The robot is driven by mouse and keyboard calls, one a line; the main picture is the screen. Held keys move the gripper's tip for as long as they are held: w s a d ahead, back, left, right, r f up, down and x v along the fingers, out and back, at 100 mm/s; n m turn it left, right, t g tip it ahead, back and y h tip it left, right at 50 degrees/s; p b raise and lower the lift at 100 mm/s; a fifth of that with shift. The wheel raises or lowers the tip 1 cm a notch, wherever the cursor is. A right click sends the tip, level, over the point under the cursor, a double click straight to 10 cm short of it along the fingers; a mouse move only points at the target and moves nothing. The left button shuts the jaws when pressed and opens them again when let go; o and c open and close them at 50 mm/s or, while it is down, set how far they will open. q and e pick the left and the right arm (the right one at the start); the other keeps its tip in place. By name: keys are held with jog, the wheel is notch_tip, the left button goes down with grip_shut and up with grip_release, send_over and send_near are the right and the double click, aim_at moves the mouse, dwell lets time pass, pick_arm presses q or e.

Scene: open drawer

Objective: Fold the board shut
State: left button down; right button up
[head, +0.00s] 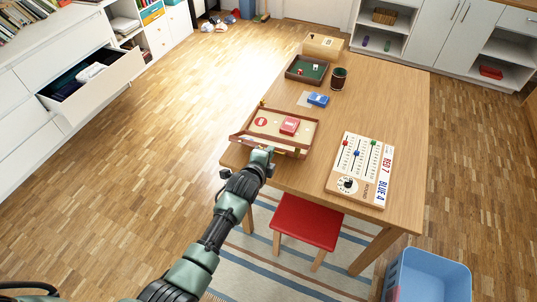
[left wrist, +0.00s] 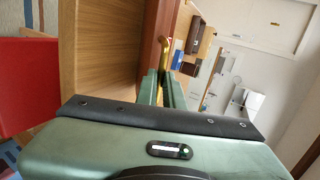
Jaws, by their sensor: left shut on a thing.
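In the left wrist view the fingers (left wrist: 163,88) close at the brown rim (left wrist: 157,35), beside a brass fitting (left wrist: 165,46). The exact grip point is partly hidden by the fingers. My right gripper is not in view.
A scoreboard (head: 361,167) lies right of the board on the wooden table (head: 400,100). Behind are blue cards (head: 318,99), a dark cup (head: 339,78), a green-lined tray (head: 306,69) and a wooden box (head: 323,46). A red stool (head: 307,221) stands by the near edge.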

pick_arm(q)
jog(key=c, duration=1.5)
grip_release()
jog(key=shift+s, duration=0.1)
jog(key=v, duration=0.7)
jog(key=shift+s+a+r, duration=0.1)
jog(key=shift+s+r, duration=0.1)
jog(key=shift+s, duration=0.05)
